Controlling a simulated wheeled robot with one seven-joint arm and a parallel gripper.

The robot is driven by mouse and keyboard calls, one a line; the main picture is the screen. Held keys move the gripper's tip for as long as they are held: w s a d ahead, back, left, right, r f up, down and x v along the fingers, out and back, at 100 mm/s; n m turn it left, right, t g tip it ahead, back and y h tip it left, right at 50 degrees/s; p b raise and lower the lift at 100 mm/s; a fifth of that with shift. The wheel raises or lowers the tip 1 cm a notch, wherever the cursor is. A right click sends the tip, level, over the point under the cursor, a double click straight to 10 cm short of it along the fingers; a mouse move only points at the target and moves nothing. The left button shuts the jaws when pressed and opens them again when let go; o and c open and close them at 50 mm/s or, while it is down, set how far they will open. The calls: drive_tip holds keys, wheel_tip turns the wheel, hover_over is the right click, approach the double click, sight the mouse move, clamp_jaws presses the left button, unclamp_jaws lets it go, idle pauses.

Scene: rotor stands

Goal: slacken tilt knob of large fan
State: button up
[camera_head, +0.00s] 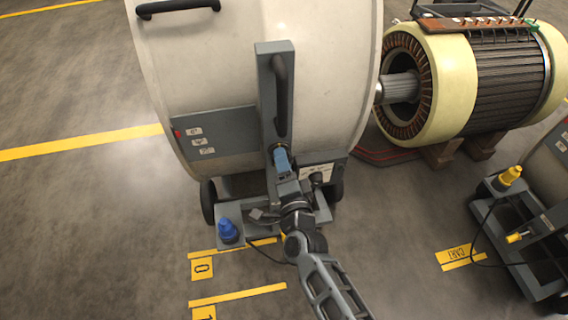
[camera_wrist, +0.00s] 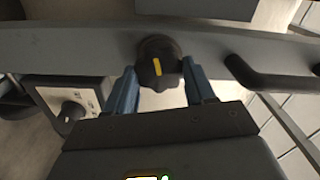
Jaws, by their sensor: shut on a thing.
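The large fan (camera_head: 225,75) is a big cream drum on a wheeled base, with a grey upright post (camera_head: 263,75) on its front. In the wrist view the tilt knob (camera_wrist: 158,59) is round and black with a yellow mark, set on a grey bar. My gripper (camera_head: 281,152) is at the lower part of the post. In the wrist view its blue fingers (camera_wrist: 159,72) lie on either side of the knob and are shut on it. The knob is largely hidden by my gripper in the head view.
A dark handle (camera_head: 280,95) rises above my gripper. A white panel with a dial (camera_wrist: 70,108) is left of the knob in the wrist view. A blue plug (camera_head: 228,230) stands on the base. A rotor (camera_head: 455,75) and another cart (camera_head: 505,225) are at right. Floor at left is clear.

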drive_tip(key=o, duration=1.1)
drive_tip(key=shift+c, duration=0.2)
drive_tip(key=v, duration=0.8)
drive_tip(key=shift+p, duration=0.4)
drive_tip(key=shift+w, duration=0.1)
